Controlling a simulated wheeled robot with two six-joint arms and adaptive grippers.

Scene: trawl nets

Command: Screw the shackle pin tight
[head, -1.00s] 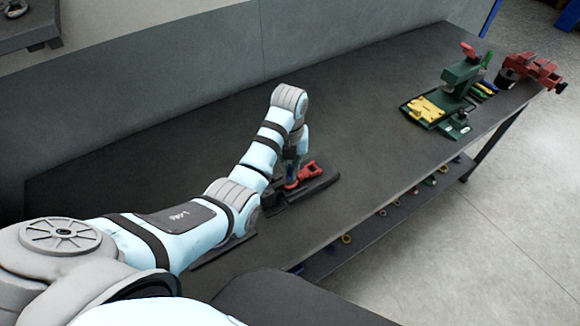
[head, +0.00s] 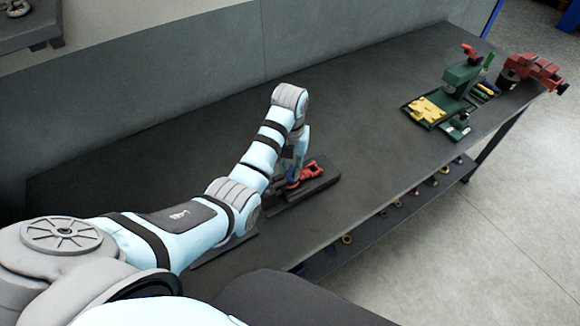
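A red shackle (head: 311,170) lies on a dark block (head: 318,187) on the workbench, in the middle of the head view. My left arm comes in from the left and bends down over the block. My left gripper (head: 291,180) is at the left end of the shackle, pointing down. Its fingers are small and partly hidden by my arm, so I cannot tell whether they are open or shut. The shackle pin cannot be made out beside the gripper. My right gripper is not in view.
A green press-like tool with a yellow piece (head: 425,109) stands at the right of the bench (head: 370,150). A red vise (head: 537,70) is at the far right corner. Several rings lie on a lower shelf. The bench between block and green tool is clear.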

